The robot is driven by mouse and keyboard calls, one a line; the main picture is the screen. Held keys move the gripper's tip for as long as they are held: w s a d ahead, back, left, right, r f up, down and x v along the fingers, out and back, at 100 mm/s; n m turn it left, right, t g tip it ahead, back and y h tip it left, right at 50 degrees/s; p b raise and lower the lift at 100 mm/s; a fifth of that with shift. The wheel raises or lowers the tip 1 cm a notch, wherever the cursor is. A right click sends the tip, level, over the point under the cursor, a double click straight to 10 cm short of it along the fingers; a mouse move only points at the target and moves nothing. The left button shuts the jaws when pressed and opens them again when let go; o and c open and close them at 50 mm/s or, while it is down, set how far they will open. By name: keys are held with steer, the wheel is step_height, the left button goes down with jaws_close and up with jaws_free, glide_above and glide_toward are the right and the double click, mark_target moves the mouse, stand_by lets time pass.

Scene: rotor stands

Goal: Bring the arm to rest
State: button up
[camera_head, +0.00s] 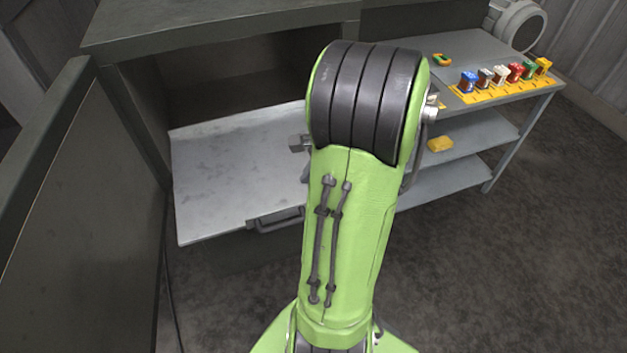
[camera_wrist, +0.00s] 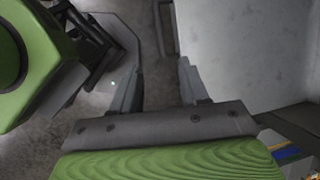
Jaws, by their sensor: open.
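My green arm (camera_head: 350,220) rises through the middle of the head view, with its dark ribbed joint at the top. My gripper (camera_wrist: 160,85) shows in the wrist view, with its two grey fingers apart and only dark floor between them. It is open and empty. In the head view most of the gripper is hidden behind the arm; only a small grey part shows left of the joint. The gripper is beside the light grey pulled-out drawer (camera_head: 230,180), which also fills the right of the wrist view (camera_wrist: 250,45).
A dark cabinet (camera_head: 120,100) stands behind the drawer, with a panel at left. A shelf unit (camera_head: 455,105) at right carries a yellow rack (camera_head: 505,90) of several coloured parts and a green-orange piece (camera_head: 441,60). A yellow lump (camera_head: 440,144) lies lower. Floor (camera_head: 520,250) at right is clear.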

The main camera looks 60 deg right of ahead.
stand_by(0.4)
steer(key=w+a+r+n+h, duration=0.1)
steer(key=w+a+r+n, duration=0.1)
steer(key=a+r+n, duration=0.4)
steer(key=w+a+r+n+h, duration=0.1)
steer(key=a+r+n, duration=0.1)
steer(key=a+n, duration=0.6)
steer(key=s+a+r+n+t, duration=0.1)
steer(key=s+a+r+n, duration=0.1)
steer(key=s+a+n, duration=0.4)
steer(key=a+n, duration=0.3)
steer(key=n, duration=0.1)
steer(key=shift+r+h, duration=0.25)
steer(key=shift+h, duration=0.05)
